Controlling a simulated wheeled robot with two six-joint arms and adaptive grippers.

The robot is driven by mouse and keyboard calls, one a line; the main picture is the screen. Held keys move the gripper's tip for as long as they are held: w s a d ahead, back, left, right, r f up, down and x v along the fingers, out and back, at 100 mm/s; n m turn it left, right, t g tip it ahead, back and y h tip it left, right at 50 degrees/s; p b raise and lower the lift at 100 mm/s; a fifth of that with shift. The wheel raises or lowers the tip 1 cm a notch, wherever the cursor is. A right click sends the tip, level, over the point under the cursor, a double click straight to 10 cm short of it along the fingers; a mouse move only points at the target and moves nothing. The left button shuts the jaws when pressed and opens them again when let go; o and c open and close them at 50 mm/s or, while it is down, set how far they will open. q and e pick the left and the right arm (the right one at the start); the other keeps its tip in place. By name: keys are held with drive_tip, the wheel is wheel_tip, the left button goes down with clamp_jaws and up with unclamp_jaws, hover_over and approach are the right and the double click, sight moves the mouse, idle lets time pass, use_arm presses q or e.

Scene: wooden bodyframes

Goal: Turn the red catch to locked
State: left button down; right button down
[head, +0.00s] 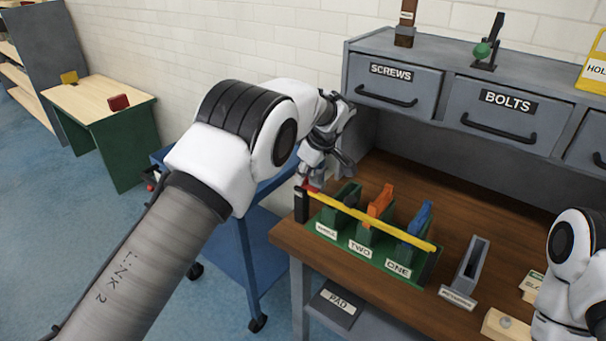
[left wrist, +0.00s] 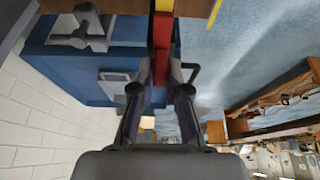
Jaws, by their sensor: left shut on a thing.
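The red catch (head: 311,187) sits at the left end of a yellow bar (head: 370,219), by a black post (head: 301,205). The bar runs across the front of a green rack (head: 376,247) with labelled slots. My left gripper (head: 313,178) is at the catch, pointing down and shut on it; its fingers hide much of the catch. In the left wrist view the red catch (left wrist: 161,52) shows between the two fingers. Whether the catch stands at locked cannot be read. My right arm shows at the right edge of the head view; its gripper is out of view.
An orange piece (head: 380,201) and a blue piece (head: 420,218) stand in the rack behind the bar. A grey slotted holder (head: 470,266) stands to the right on the wooden bench. Drawers (head: 394,84) rise behind. A blue cart (head: 246,250) stands left of the bench.

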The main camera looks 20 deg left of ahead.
sight(318, 190)
use_arm(q)
drive_tip(key=c, duration=1.2)
unclamp_jaws()
drive_tip(key=shift+o, duration=0.2)
drive_tip(key=v, duration=1.2)
